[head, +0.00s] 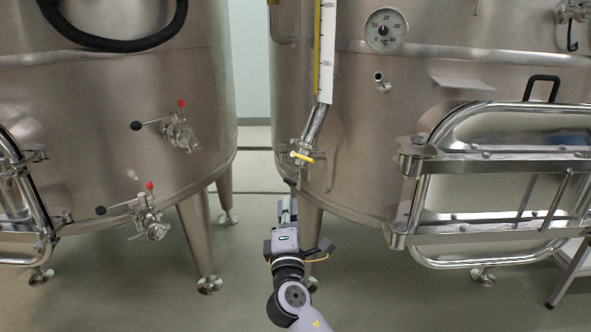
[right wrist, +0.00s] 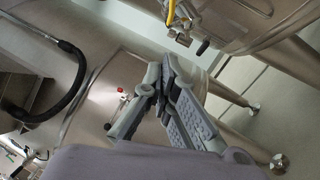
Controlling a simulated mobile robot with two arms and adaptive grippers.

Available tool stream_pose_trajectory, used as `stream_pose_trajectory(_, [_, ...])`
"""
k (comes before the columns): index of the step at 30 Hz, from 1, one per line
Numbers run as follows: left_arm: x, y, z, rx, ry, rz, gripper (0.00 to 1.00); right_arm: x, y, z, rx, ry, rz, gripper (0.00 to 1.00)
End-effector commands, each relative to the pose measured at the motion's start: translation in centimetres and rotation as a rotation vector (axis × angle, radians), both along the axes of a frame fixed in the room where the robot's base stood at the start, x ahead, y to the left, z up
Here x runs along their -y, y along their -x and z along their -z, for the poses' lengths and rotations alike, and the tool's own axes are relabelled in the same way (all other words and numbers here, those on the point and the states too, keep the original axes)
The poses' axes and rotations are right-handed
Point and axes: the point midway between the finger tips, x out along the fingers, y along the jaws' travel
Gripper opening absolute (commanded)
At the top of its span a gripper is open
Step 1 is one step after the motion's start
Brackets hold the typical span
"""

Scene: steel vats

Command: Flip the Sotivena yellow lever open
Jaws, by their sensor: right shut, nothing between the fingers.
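The yellow lever (head: 303,157) sits on a small valve at the bottom of the sight tube on the right steel vat (head: 350,150). It lies roughly level, tilting slightly down to the right. My right gripper (head: 287,203) is below the lever and slightly left of it, apart from it, with its fingers pointing up. In the right wrist view the fingers (right wrist: 165,78) are closed together with nothing between them. A yellow piece (right wrist: 171,12) shows at the top of that view, beside a metal valve; I cannot tell if it is the lever. My left gripper is not in view.
The left vat (head: 90,100) carries two valves with red and black knobs (head: 180,133). A shiny framed hatch (head: 480,185) juts out from the right vat. A gap with open floor (head: 245,230) lies between the vats, with metal legs (head: 197,240) nearby.

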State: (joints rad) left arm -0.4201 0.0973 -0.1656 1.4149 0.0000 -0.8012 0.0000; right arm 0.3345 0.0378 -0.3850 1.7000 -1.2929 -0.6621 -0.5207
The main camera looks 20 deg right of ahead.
Motion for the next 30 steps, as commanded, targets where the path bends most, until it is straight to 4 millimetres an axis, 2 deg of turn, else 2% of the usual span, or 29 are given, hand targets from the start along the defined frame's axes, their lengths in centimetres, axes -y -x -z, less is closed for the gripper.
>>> stream_pose_trajectory(4, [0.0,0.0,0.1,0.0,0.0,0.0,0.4,0.2,-0.8,-0.3,0.002,0.001,0.0,0.0])
stream_pose_trajectory(8, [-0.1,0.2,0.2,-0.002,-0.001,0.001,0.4,0.7,-2.6,-0.9,0.001,0.0,0.0,0.0])
stream_pose_trajectory(19, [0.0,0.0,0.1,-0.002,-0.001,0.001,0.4,2.6,-9.7,-2.8,0.0,0.0,0.0,0.0])
stream_pose_trajectory(20, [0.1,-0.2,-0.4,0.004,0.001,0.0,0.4,3.3,-9.9,-3.0,-0.001,0.001,0.003,0.0])
stream_pose_trajectory(24, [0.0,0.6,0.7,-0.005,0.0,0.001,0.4,4.9,-10.6,-3.5,-0.001,0.0,0.0,0.0])
stream_pose_trajectory(30, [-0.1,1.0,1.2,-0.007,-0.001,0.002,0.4,5.8,-11.1,-3.8,-0.001,-0.001,-0.001,0.0])
